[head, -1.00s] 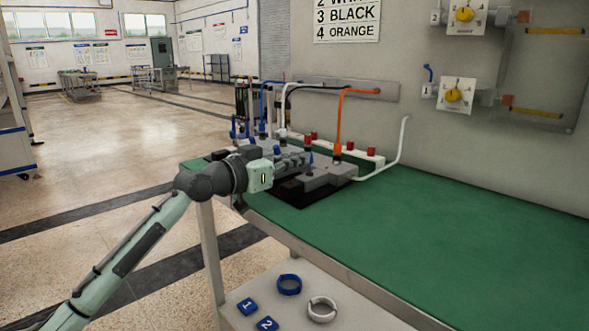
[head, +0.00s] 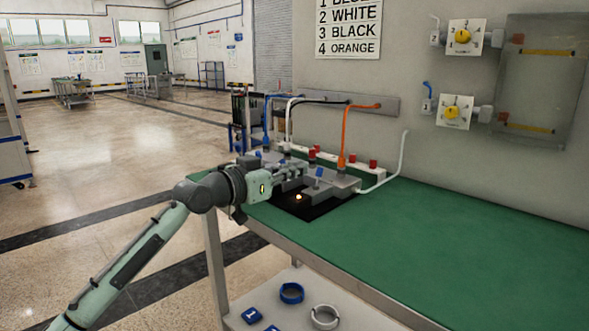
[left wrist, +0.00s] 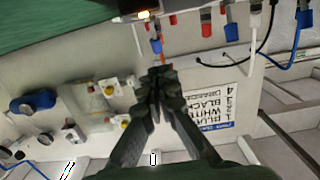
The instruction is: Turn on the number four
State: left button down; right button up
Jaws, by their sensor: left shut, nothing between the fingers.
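The wall sign (head: 349,30) reads 2 WHITE, 3 BLACK, 4 ORANGE. The orange cable (head: 342,128) runs from the wall trunking down to the white power strip on the bench. In front of it, a grey block (head: 325,190) has an upright blue lever (head: 318,172). A small yellow-orange light (head: 298,197) glows beside the block. My left gripper (head: 303,168) is shut and empty, just left of the blue lever; I cannot tell if they touch. In the left wrist view its fingertips (left wrist: 158,78) are together, near a blue lever (left wrist: 156,46). My right gripper is out of view.
Red switches (head: 373,164) line the power strip. Two yellow rotary knobs (head: 463,36) are on the wall. The green bench top (head: 450,230) is clear on the right. A blue ring (head: 291,293) and a white ring (head: 325,317) lie on the lower shelf.

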pick_arm(q)
jog(key=s+a+r+b, duration=0.1)
jog(key=s+a+r, duration=0.2)
jog(key=s+a, duration=0.3)
jog(key=shift+s+a+r, duration=0.3)
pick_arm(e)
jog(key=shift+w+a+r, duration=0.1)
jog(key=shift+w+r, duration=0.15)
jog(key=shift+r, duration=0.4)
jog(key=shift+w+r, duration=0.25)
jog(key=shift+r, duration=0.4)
